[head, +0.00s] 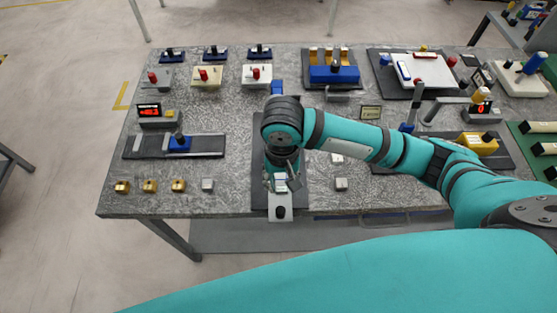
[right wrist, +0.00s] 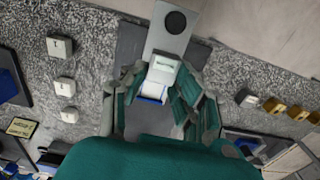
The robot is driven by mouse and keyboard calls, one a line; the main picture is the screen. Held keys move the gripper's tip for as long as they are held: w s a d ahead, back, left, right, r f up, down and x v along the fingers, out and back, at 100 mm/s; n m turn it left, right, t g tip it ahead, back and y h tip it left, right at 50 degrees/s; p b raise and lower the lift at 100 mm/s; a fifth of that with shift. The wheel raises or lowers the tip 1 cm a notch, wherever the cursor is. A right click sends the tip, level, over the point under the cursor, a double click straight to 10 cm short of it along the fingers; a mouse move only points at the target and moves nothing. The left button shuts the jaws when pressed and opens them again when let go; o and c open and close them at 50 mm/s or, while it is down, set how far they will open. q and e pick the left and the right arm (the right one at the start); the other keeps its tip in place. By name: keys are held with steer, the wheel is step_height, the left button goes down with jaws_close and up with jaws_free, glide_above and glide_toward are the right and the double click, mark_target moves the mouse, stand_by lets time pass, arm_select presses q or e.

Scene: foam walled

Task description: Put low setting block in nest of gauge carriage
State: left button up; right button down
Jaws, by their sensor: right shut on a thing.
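My right gripper (head: 281,181) is over the front end of a dark rail fixture, fingers pointing down. In the right wrist view its fingers (right wrist: 160,84) are on either side of a small pale grey block (right wrist: 162,77), taken to be the low setting block, and are shut on it. The gauge carriage (head: 280,214) is a light plate with a black round knob; it also shows in the right wrist view (right wrist: 166,42). The block is at the carriage's inner end, by a white and blue part (right wrist: 152,92). The fingers partly hide the nest, so I cannot tell whether the block is seated. My left gripper is out of view.
Similar grey blocks stand right of the rail (head: 341,184) and left of it (head: 207,184), beside several brass blocks (head: 150,186). A dark rail with a blue slider (head: 180,143) lies left. Other fixtures crowd the table's back and right. The table's front edge is close.

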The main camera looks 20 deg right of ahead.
steer(key=w, duration=0.2)
steer(key=w+d, duration=0.1)
steer(key=w, duration=0.1)
steer(key=w+p, duration=0.1)
steer(key=w, duration=0.1)
steer(key=shift+w+d+f, duration=0.25)
steer(key=shift+w, duration=0.15)
steer(key=shift+w+f, duration=0.1)
steer(key=shift+w, duration=0.1)
step_height(320, 180, down, 3)
steer(key=shift+d+r+p, duration=0.1)
steer(key=shift+p, duration=0.5)
steer(key=shift+f, duration=0.3)
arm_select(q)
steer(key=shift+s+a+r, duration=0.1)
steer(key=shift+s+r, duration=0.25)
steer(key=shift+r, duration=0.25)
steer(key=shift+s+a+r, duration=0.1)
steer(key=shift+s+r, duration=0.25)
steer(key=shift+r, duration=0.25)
arm_select(e)
steer(key=shift+f, duration=0.15)
steer(key=shift+f, duration=0.15)
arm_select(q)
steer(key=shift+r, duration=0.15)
arm_select(e)
steer(key=shift+f, duration=0.3)
